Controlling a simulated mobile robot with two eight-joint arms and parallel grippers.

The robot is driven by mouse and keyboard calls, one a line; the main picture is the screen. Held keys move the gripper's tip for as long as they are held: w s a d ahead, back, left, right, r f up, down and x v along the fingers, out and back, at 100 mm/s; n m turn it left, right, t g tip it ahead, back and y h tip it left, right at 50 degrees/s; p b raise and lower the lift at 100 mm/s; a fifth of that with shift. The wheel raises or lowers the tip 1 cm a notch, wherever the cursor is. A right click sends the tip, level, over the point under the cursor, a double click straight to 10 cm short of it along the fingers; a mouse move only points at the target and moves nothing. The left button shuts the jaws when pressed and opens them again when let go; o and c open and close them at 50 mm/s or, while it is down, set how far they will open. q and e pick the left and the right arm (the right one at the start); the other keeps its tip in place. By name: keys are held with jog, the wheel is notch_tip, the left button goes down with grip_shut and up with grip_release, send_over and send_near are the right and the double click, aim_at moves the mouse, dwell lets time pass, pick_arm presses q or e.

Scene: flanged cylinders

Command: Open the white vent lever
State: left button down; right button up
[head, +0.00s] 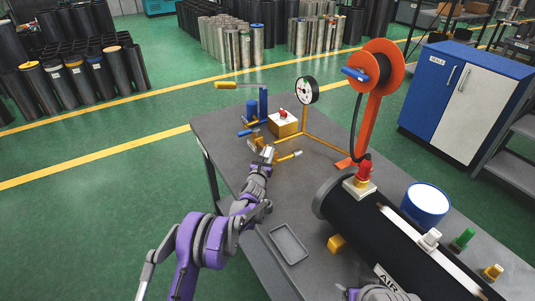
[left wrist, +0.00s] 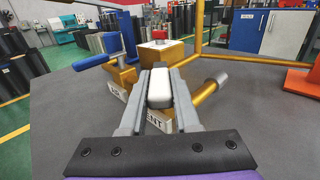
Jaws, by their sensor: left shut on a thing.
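The white vent lever (left wrist: 159,89) stands between the two fingers of my left gripper (left wrist: 158,80) in the left wrist view. The fingers are shut on it from both sides. Below it is a label of which "ENT" (left wrist: 158,122) shows, partly hidden by the fingers. In the head view my left gripper (head: 267,154) is at the brass pipework on the table's left part, and the white lever is small there. A grey part of my right arm shows at the bottom edge; its fingertips cannot be made out.
A blue lever (left wrist: 98,58) stands close left of the gripper. A brass block (head: 283,124) with a red-topped button and a pressure gauge (head: 307,91) are just behind. An orange hose reel (head: 376,95) and a black cylinder (head: 400,240) stand to the right. A grey tray (head: 289,262) lies in front.

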pick_arm(q)
jog(key=c, duration=0.6)
grip_release()
jog(key=shift+c, duration=0.2)
jog(key=s+a, duration=0.2)
jog(key=s, duration=0.8)
jog(key=shift+s+b, duration=0.3)
jog(key=shift+b, duration=0.05)
